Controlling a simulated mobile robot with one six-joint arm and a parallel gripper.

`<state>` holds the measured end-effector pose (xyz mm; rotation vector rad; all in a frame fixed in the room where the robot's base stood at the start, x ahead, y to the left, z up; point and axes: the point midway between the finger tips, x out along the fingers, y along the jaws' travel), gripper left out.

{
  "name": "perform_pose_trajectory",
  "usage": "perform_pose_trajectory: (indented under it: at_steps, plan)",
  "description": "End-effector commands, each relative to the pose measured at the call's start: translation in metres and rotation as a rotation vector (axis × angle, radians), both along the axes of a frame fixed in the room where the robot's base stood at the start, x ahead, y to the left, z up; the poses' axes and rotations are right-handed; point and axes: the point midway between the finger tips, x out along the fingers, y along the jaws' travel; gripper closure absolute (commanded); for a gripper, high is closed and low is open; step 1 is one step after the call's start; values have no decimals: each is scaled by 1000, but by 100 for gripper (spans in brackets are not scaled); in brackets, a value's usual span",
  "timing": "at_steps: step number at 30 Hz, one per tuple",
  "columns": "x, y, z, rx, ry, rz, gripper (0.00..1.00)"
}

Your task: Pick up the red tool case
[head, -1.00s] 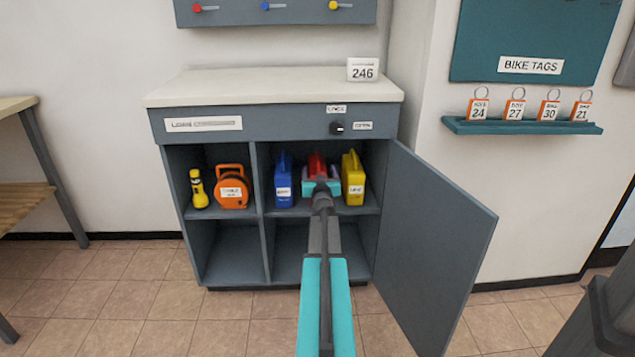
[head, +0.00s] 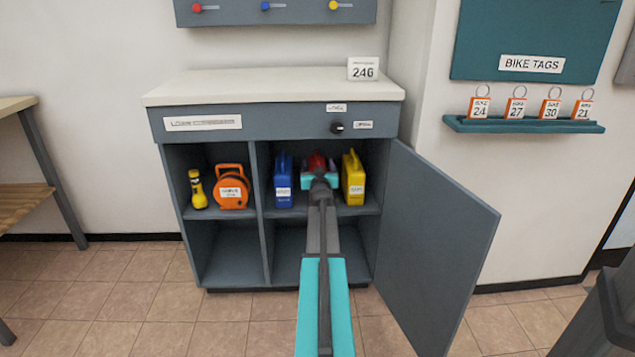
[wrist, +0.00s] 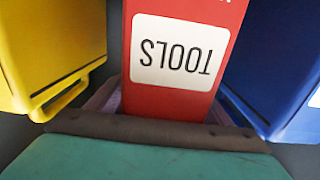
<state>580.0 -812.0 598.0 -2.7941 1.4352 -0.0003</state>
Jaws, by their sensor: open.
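The red tool case (head: 317,161) stands on the cabinet's upper right shelf, between a blue case and a yellow case. In the head view my gripper (head: 320,181) covers most of it. In the wrist view the red case (wrist: 180,60) fills the middle, with its white "TOOLS" label upside down. My gripper (wrist: 165,108) is open and close in front of the case, with parts of its jaws showing at both sides of the case's near end. Whether the jaws touch it cannot be told.
The blue case (head: 283,180) and yellow case (head: 353,178) stand close on either side. An orange case (head: 232,188) and yellow flashlight (head: 198,190) are in the left compartment. The cabinet door (head: 440,245) is swung open on the right. The lower compartments look empty.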

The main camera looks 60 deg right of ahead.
Motion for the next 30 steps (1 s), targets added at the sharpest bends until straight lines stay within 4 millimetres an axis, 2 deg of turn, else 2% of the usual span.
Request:
perform_pose_trajectory:
  at_steps: [7,20,30]
  plan:
    - [0,0,0,0,0,0,28]
    - [-1,0,0,0,0,-1,100]
    - [-1,0,3,-3,-2,0,100]
